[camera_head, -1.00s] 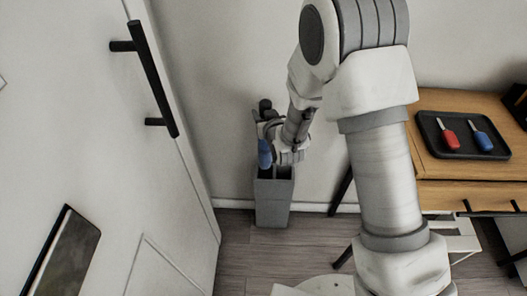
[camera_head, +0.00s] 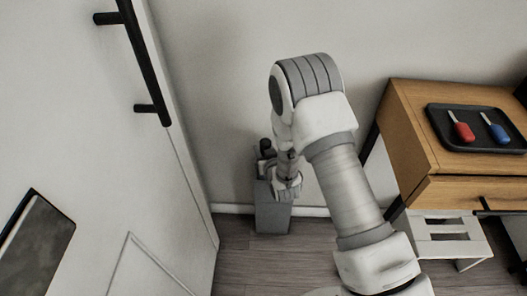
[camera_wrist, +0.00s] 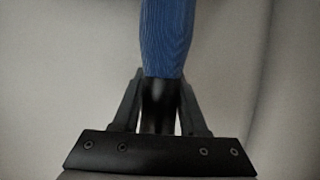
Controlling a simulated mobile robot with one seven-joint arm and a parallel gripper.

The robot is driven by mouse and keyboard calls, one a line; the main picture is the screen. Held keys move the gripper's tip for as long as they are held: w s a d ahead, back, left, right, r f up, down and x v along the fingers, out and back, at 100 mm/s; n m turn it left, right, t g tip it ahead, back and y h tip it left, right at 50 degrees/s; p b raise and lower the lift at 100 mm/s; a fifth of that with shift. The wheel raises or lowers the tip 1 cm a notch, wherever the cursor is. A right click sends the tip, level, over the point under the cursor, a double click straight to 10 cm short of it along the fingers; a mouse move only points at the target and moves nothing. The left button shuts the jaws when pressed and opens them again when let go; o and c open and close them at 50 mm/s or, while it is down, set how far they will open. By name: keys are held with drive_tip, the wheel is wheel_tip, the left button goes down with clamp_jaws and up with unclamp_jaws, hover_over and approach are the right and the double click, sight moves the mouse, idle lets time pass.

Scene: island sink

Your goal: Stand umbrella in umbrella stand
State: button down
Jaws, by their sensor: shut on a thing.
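The umbrella (camera_wrist: 167,35) is blue, with a dark handle. In the wrist view my gripper (camera_wrist: 160,85) is shut on the dark handle, and the blue part extends away past the fingertips. The umbrella stand (camera_head: 271,217) is a tall grey box on the floor against the wall. In the head view my gripper (camera_head: 266,150) is low at the stand's top. The umbrella's blue part does not show in the head view. My wrist covers much of the stand's opening, so how deep the umbrella sits cannot be told.
A white door (camera_head: 110,190) with a black handle (camera_head: 143,65) is at left. A wooden table (camera_head: 410,150) stands at right with a black tray (camera_head: 437,122) holding a red and a blue item. A white stool (camera_head: 450,232) is under it. Floor between is clear.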

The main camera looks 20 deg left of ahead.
drive_tip(key=shift+r, duration=0.1)
drive_tip(key=shift+f, duration=0.2)
drive_tip(key=shift+c, duration=2.2)
unclamp_jaws()
drive_tip(key=shift+r, duration=0.1)
